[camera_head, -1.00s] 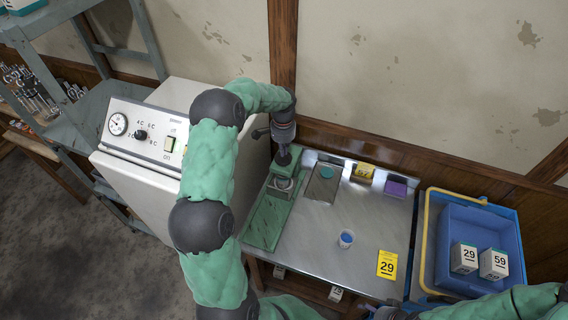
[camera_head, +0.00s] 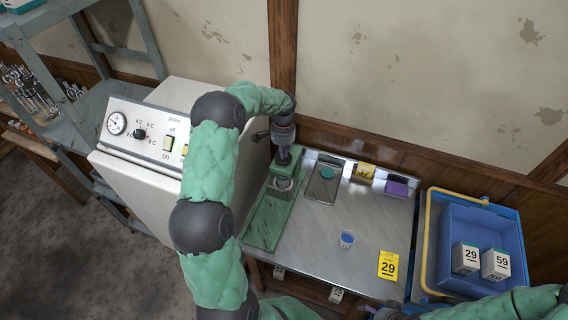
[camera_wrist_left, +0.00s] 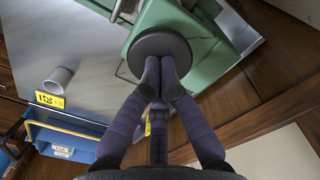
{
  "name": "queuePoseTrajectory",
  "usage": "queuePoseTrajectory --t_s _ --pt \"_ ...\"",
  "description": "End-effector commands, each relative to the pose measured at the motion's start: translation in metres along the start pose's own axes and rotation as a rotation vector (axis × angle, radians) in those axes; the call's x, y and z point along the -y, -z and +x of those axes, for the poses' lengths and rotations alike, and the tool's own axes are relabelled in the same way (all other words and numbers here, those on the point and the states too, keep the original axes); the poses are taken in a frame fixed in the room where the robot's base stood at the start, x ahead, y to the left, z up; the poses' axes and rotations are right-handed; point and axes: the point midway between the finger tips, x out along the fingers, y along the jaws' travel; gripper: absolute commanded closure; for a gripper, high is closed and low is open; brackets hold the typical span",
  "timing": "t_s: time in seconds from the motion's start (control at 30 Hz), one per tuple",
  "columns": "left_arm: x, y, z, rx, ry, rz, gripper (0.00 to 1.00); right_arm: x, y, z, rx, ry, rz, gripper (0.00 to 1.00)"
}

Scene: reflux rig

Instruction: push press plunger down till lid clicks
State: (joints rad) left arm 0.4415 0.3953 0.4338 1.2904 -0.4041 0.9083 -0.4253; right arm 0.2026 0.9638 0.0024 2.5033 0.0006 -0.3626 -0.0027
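The green press (camera_head: 266,223) stands at the left end of the metal bench top, its upright head towards the wall. My left gripper (camera_head: 284,157) is above the press, pointing down. In the left wrist view, the two fingertips (camera_wrist_left: 160,75) are together at the dark round plunger knob (camera_wrist_left: 158,43), apparently touching its top rather than around it. The press's green body (camera_wrist_left: 205,50) shows beside the knob. The lid under the plunger is mostly hidden, so its seating cannot be told. My right arm enters at the lower right; its gripper (camera_head: 386,313) is largely cut off.
A white cup with blue contents (camera_head: 347,239) and a yellow 29 card (camera_head: 388,265) are on the bench. A blue crate (camera_head: 440,225) holding boxes is at the right. A white cabinet with a dial (camera_head: 150,190) stands close left of the press.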

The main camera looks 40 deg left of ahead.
Motion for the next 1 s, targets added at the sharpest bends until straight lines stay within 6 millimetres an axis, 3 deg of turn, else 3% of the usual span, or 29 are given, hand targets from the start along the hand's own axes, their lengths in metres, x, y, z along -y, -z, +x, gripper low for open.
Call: queuePoseTrajectory --t_s 1.0 --pt "-0.001 -0.001 0.014 0.002 -0.001 0.000 1.00 -0.003 0.000 0.007 0.000 0.000 0.000 0.25"
